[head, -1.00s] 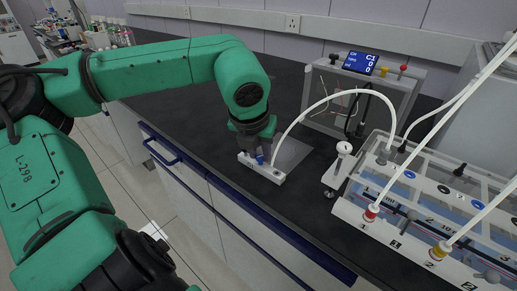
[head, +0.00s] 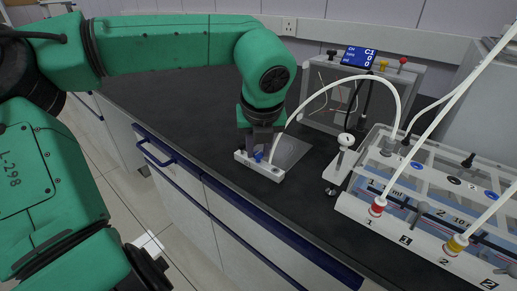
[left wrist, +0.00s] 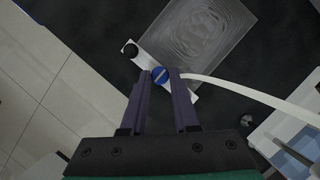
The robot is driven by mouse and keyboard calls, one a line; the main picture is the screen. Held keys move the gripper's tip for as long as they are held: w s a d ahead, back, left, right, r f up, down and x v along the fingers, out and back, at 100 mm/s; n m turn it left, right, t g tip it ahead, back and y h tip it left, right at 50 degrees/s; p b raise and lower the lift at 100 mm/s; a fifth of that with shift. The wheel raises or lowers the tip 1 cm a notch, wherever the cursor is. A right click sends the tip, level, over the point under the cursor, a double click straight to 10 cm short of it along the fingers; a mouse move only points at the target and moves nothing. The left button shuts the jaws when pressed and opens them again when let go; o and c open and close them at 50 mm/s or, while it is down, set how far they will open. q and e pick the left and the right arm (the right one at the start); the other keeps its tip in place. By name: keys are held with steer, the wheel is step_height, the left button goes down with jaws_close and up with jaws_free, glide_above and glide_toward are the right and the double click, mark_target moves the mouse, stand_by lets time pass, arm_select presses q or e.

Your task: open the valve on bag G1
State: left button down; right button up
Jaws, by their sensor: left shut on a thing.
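A grey translucent flat bag (head: 291,150) lies on the black bench. It shows in the left wrist view (left wrist: 200,32) too. A white bar (head: 242,157) lies along its near edge, with a black knob (left wrist: 130,48) at one end and a blue round valve (left wrist: 160,75) with a pale slot line. A white tube (left wrist: 235,86) runs from the bar. My left gripper (left wrist: 160,82) is shut on the blue valve, one finger on each side. In the head view the left gripper (head: 260,148) is over the bar and partly hides the valve. My right gripper is not in view.
A clear-sided box with a blue display reading C1 (head: 359,56) stands behind. To the right is a rack (head: 420,215) with numbered ports and white tubes. The bench (head: 190,115) left of the bag is clear.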

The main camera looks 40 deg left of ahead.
arm_select(q)
steer(key=c, duration=0.7)
jaws_free()
steer(key=shift+o, duration=0.2)
steer(key=shift+r, duration=0.1)
steer(key=shift+s+d+r, duration=0.1)
steer(key=shift+r, duration=0.25)
steer(key=p+v, duration=0.1)
steer(key=v, duration=1.2)
steer(key=shift+s+d+r+p, duration=0.2)
steer(key=shift+r+p, duration=0.05)
steer(key=shift+p, duration=0.05)
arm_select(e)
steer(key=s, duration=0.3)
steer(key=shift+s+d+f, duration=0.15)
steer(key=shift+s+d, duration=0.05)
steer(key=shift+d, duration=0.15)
